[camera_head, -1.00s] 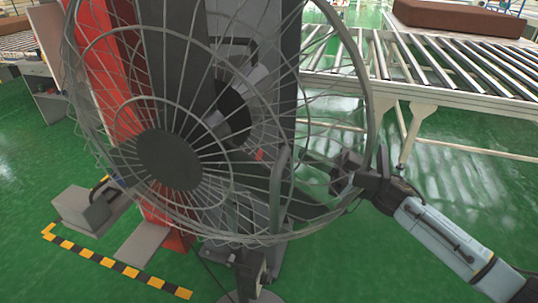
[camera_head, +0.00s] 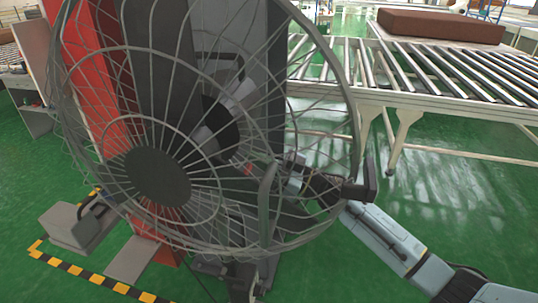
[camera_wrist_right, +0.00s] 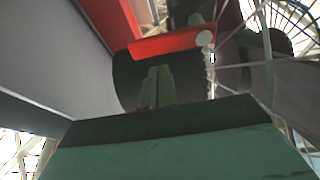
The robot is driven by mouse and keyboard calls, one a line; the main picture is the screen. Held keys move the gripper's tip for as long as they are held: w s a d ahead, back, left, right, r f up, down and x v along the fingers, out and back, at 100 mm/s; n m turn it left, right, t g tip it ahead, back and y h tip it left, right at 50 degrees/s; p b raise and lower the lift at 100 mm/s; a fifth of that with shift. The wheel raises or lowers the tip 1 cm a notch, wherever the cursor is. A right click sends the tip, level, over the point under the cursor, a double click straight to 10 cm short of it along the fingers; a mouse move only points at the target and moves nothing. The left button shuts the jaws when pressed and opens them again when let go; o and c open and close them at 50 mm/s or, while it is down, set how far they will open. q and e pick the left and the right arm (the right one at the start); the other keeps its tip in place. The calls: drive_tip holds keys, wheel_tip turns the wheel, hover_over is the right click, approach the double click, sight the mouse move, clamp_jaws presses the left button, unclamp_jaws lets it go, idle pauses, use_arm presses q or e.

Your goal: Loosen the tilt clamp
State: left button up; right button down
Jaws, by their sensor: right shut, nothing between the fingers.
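A large floor fan with a round grey wire cage (camera_head: 160,175) fills the left and middle of the head view. A small red part, apparently the tilt clamp's lever (camera_head: 248,169), shows through the cage wires near the dark motor (camera_head: 220,122). In the right wrist view the red lever (camera_wrist_right: 172,43) lies above and just beyond my right gripper (camera_wrist_right: 160,85), beside a dark round body. My right gripper shows in the head view (camera_head: 284,162), partly hidden behind the cage, right of the red part. Its fingers are together and empty. Contact with the lever cannot be told. My left gripper is out of view.
A roller conveyor (camera_head: 400,90) carrying a brown mattress (camera_head: 440,26) stands at the back right. A red and grey machine column (camera_head: 90,90) rises behind the fan. Yellow-black floor tape (camera_head: 105,281) lies at lower left. Green floor is open at right.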

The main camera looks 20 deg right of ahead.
drive_tip(key=shift+f, duration=0.7)
drive_tip(key=shift+d+f+m+p, duration=0.1)
drive_tip(key=shift+m+p, duration=0.4)
